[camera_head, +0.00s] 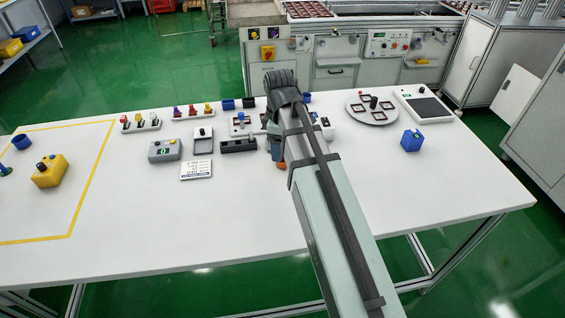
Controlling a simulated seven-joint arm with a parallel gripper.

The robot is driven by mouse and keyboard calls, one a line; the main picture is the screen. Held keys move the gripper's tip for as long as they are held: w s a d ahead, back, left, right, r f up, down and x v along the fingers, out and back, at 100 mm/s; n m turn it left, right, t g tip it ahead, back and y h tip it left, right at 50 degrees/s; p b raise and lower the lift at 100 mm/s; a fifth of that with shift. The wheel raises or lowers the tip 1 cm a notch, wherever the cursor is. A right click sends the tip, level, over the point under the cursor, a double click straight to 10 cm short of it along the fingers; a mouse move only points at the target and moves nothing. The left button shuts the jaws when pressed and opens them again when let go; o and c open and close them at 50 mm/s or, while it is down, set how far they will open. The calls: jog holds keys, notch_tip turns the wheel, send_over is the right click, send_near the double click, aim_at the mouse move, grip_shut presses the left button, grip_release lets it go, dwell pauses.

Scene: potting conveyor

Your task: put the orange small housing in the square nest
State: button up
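A small orange piece (282,165) shows low beside my arm in the middle of the table; it may be the orange small housing, but most of it is hidden. My gripper (277,150) points down there, largely covered by my own arm, and its fingers cannot be made out. Whether it touches or holds the orange piece cannot be told. A light fixture plate (236,131) with dark and blue parts lies just behind, partly hidden by my arm. A round grey turntable (372,117) at the right carries several dark square frames. Which seat is the square nest cannot be told.
A blue block (411,141) stands right of my arm, near a flat screen device (424,106). A grey button box (164,151), a dark block (238,146) and a white label card (196,170) lie left. A yellow button box (49,171) sits far left. The front table is clear.

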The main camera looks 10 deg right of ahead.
jog(key=shift+s+d+f, duration=0.1)
jog(key=shift+d+f, duration=0.15)
jog(key=shift+f, duration=0.75)
jog(key=shift+d+f, duration=0.2)
jog(key=shift+f, duration=1.45)
